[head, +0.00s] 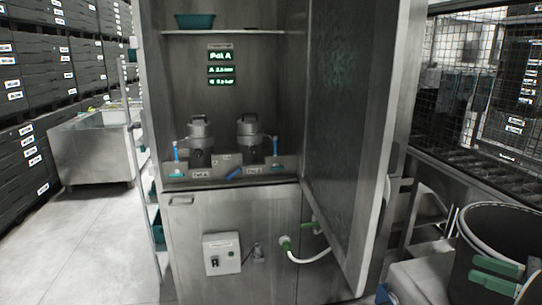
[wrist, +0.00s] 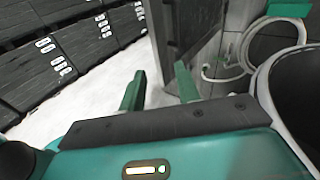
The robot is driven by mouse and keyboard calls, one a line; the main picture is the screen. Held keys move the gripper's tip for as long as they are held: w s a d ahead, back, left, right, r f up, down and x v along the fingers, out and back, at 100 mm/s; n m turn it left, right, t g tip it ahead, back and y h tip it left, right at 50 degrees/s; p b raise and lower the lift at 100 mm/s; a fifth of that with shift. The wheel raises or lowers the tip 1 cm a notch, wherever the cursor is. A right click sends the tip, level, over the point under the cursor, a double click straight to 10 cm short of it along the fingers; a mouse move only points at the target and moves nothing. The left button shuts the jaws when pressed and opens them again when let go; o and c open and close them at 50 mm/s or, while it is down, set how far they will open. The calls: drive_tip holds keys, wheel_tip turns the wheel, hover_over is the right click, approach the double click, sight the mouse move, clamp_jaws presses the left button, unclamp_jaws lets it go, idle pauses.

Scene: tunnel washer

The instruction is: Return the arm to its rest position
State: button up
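My gripper (wrist: 160,72) shows in the wrist view with its two green fingers apart and nothing between them. In the head view its green fingers (head: 472,271) show at the lower right edge, in front of a dark round bin (head: 500,238). The rest of my arm is mostly out of the picture there. In the wrist view the bin's pale rim (wrist: 272,105) is close on the right of the fingers; I cannot tell whether they touch.
A steel cabinet (head: 237,240) stands ahead with its door (head: 345,130) open. Two metal canisters (head: 200,135) sit inside. A white hose (head: 312,258) hangs by the door. A steel tub (head: 90,155) and dark stacked crates (head: 35,60) are left. The left floor is clear.

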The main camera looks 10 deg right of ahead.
drive_tip(key=a+f+n+g+h, duration=0.3)
drive_tip(key=a+n+g+h, duration=0.1)
drive_tip(key=a+n, duration=1)
drive_tip(key=a+f+n+g+h, duration=0.4)
drive_tip(key=a+n, duration=1)
drive_tip(key=a, duration=0.4)
drive_tip(key=shift+f+h, duration=0.15)
drive_tip(key=shift+h, duration=0.65)
drive_tip(key=shift+s+a, duration=0.1)
drive_tip(key=shift+s, duration=0.05)
